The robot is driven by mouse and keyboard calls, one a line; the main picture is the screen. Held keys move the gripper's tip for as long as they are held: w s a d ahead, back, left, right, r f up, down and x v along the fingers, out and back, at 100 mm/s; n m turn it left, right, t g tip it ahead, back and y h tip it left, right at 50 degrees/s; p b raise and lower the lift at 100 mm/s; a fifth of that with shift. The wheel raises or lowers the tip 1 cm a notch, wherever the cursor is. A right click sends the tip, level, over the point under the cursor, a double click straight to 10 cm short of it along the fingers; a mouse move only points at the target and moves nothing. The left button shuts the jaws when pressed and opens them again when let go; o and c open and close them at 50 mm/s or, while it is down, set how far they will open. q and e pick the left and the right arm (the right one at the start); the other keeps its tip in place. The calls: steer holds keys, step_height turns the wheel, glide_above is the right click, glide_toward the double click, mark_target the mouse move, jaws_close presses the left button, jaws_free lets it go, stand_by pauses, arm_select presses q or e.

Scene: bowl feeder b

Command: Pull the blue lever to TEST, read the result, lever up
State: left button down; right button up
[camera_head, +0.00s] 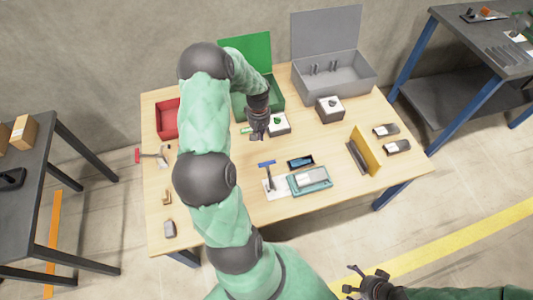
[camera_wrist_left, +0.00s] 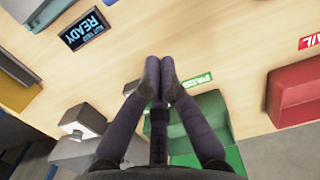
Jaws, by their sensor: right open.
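The blue lever (camera_head: 267,164) stands on a white base (camera_head: 276,188) near the front middle of the table, with its crossbar at the top. A small dark display (camera_head: 300,161) lies beside it; in the left wrist view the display (camera_wrist_left: 88,28) reads READY. A teal fixture (camera_head: 311,180) with a grey block on it sits right of the lever. My left gripper (camera_head: 258,136) is over the table behind the lever, apart from it. Its fingers (camera_wrist_left: 160,62) look together and empty. My right gripper (camera_head: 354,281) is open and empty off the table's front.
A red bin (camera_head: 167,120), an open green box (camera_head: 270,100) and an open grey box (camera_head: 335,90) line the back. The green PASS label (camera_wrist_left: 195,80) and red FAIL label (camera_wrist_left: 309,41) mark the table. A yellow upright plate (camera_head: 365,149) stands at right.

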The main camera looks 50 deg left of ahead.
arm_select(q)
steer(key=shift+s, duration=0.1)
arm_select(e)
steer(key=shift+s, duration=0.15)
arm_select(q)
steer(key=s+d+f+b, duration=0.1)
steer(key=d+f+b, duration=0.3)
steer(key=f, duration=0.4)
steer(key=shift+s+f, duration=0.15)
steer(key=shift+s, duration=0.15)
arm_select(e)
steer(key=shift+f, duration=2)
arm_select(q)
steer(key=shift+d, duration=0.1)
arm_select(e)
steer(key=shift+d, duration=0.1)
